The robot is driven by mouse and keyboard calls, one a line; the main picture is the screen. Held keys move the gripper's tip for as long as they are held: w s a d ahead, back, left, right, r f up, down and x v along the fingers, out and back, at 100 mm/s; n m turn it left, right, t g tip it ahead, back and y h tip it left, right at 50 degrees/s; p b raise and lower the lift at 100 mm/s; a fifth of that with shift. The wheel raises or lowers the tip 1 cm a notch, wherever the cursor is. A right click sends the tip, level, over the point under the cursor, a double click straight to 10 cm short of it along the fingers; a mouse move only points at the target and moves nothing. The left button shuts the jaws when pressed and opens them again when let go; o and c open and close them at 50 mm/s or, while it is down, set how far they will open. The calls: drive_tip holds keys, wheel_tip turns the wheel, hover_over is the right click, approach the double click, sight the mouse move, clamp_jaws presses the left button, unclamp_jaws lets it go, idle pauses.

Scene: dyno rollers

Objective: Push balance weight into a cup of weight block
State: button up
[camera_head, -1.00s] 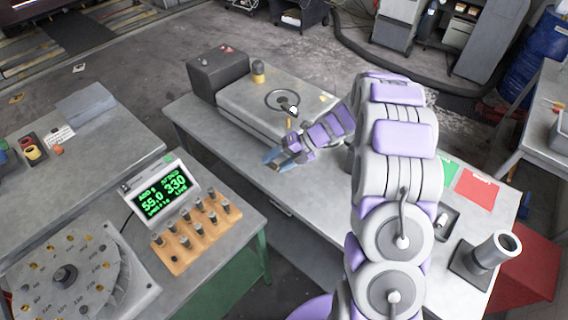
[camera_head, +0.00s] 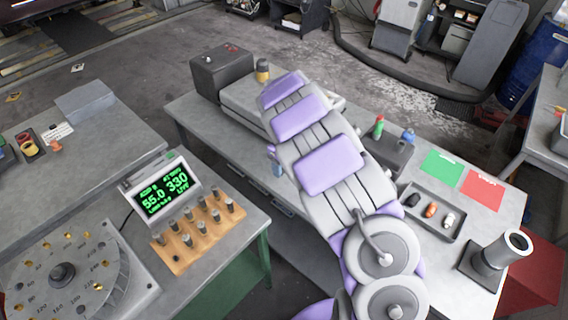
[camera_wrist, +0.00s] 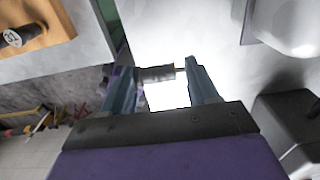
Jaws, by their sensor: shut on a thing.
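The weight block (camera_head: 180,265) is a wooden rack on the left bench, with several dark metal weights standing in its cups. One cup near its front end looks dark and possibly empty. In the wrist view, a corner of the block (camera_wrist: 52,32) shows at upper left with a weight marked 31. My gripper (camera_wrist: 160,70) is shut on a small grey cylindrical balance weight (camera_wrist: 156,74), which lies across between the blue fingers. In the head view, my arm hides most of the gripper; a bluish tip shows by the middle table's front edge, right of the block and apart from it.
A green-lit display (camera_head: 163,190) stands behind the block, and a numbered dial plate (camera_head: 62,275) lies left of it. A gap separates the left bench from the middle table (camera_head: 205,125). A small tray (camera_head: 433,213) and a grey tube stand (camera_head: 490,258) are at right.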

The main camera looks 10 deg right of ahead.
sight(287, 182)
drive_tip(key=d+f, duration=0.1)
drive_tip(key=d+f+b, duration=0.1)
drive_tip(key=f, duration=0.1)
drive_tip(key=shift+f, duration=0.15)
drive_tip(key=shift+f+b, duration=0.35)
drive_tip(key=shift+a+f, duration=0.75)
drive_tip(key=shift+f, duration=0.2)
drive_tip(key=shift+d, duration=0.35)
drive_tip(key=o, duration=0.9)
drive_tip(key=shift+d, duration=0.2)
drive_tip(key=shift+c, duration=0.2)
drive_tip(key=o, duration=0.3)
drive_tip(key=shift+a, duration=0.5)
